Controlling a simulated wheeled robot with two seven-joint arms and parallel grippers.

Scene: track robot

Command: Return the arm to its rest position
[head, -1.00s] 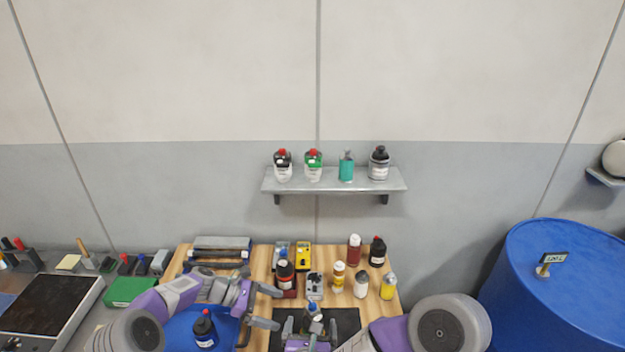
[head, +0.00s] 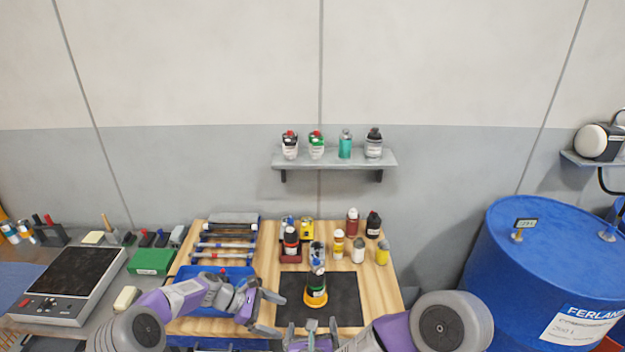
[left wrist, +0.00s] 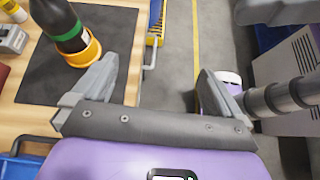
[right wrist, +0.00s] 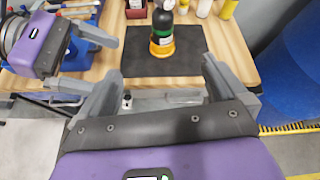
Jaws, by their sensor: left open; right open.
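My left gripper (head: 268,312) is open and empty, over the front of the wooden bench, left of the black mat (head: 345,300). Its open fingers also show in the left wrist view (left wrist: 152,88). My right gripper (head: 312,335) is open at the bottom edge of the head view, in front of the mat. Its open, empty fingers show in the right wrist view (right wrist: 160,85). A dark bottle with a green band and an orange-yellow ring at its base (head: 316,288) stands upright on the mat. It is apart from both grippers.
A blue tray (head: 190,277) lies left of the mat. A wall shelf (head: 335,159) holds more containers. A large blue drum (head: 530,265) stands right of the bench. A scale (head: 70,283) sits at left.

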